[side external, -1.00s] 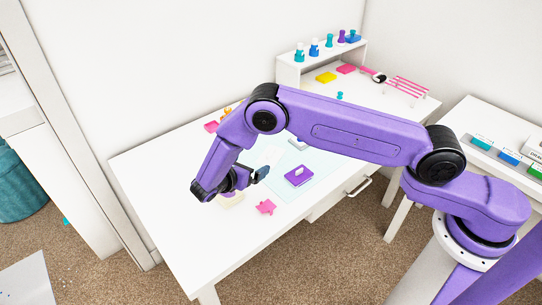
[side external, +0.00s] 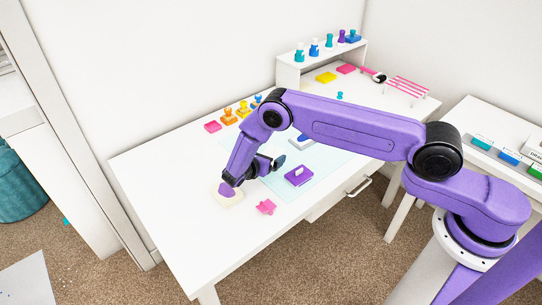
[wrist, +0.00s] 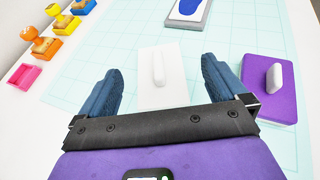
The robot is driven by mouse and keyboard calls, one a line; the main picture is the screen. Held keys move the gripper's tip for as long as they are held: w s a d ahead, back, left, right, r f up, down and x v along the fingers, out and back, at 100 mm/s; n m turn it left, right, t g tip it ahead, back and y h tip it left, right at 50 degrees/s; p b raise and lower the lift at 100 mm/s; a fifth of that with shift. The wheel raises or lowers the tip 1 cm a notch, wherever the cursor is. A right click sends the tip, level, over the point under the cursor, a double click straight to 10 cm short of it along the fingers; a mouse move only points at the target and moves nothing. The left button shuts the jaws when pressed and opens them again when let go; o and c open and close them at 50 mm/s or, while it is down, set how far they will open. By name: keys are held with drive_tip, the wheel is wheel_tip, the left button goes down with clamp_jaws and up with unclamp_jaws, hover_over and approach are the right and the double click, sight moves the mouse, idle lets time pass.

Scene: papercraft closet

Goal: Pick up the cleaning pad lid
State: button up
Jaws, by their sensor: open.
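A white flat lid with a raised white bar handle (wrist: 160,70), which I take to be the cleaning pad lid, lies on the gridded mat (wrist: 125,35). In the wrist view it sits between and just ahead of the two blue fingers. My gripper (wrist: 162,68) is open and empty, with the fingers on either side of the handle. In the side external view my gripper (side external: 266,165) is low over the left part of the mat and hides the white lid. How high the fingertips are above it I cannot tell.
A purple pad with a white handle (wrist: 270,98) is close to the right finger; it also shows in the side view (side external: 299,176). A grey pad with blue ink (wrist: 188,14) is beyond. Stamps (wrist: 65,24) line the left, and a pink piece (side external: 266,207) lies in front.

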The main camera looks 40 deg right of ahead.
sight(272, 150)
drive_tip(key=shift+x, duration=2.7)
drive_tip(key=shift+w, duration=0.2)
drive_tip(key=shift+a, duration=0.1)
drive_tip(key=shift+c, duration=0.3)
drive_tip(key=c, duration=1)
drive_tip(key=shift+c, duration=0.2)
drive_tip(key=shift+r, duration=0.15)
